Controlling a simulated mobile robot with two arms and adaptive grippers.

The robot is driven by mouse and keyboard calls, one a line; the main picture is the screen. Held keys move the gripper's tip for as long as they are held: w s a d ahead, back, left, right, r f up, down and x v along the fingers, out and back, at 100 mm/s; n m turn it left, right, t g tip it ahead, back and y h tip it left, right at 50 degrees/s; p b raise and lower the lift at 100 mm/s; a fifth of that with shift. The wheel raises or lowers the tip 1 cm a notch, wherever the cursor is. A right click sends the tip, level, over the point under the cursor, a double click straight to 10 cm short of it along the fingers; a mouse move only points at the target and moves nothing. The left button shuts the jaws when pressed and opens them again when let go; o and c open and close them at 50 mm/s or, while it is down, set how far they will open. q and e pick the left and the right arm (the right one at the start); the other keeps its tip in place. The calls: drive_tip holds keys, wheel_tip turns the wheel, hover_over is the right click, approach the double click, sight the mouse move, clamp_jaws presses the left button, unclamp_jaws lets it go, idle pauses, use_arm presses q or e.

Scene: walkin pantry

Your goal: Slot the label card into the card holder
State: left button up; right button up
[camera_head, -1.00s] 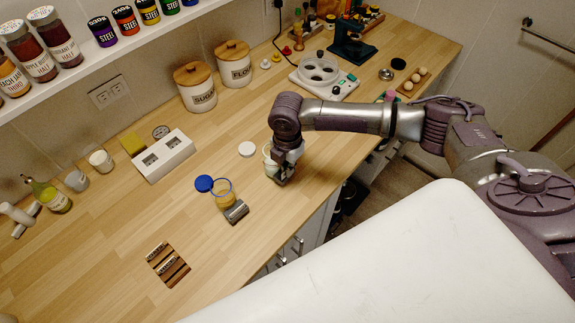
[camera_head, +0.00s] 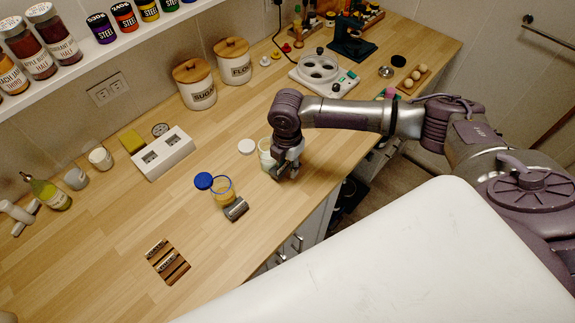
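A small dark wooden rack (camera_head: 168,263) with pale lettered strips lies at the front left of the counter; the strips look like label cards. A small grey metal piece (camera_head: 236,209) stands in front of an open jar of yellow contents (camera_head: 221,190); it may be the card holder, but I cannot tell for sure. My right gripper (camera_head: 287,174) points down over the counter, right of that jar and beside a pale open jar (camera_head: 265,149). Its fingertips are small and partly hidden, so I cannot tell whether it is open or holds a card. My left gripper is not in view.
A blue lid (camera_head: 204,181) and a white lid (camera_head: 246,147) lie on the counter. A white two-socket block (camera_head: 164,154) stands behind. Sugar (camera_head: 194,84) and flour canisters (camera_head: 233,62) are at the back. The counter between the rack and the jars is clear.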

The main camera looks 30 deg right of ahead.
wheel_tip(320, 180, up, 12)
drive_tip(key=shift+f, duration=0.25)
drive_tip(key=shift+f, duration=0.1)
idle(0.4)
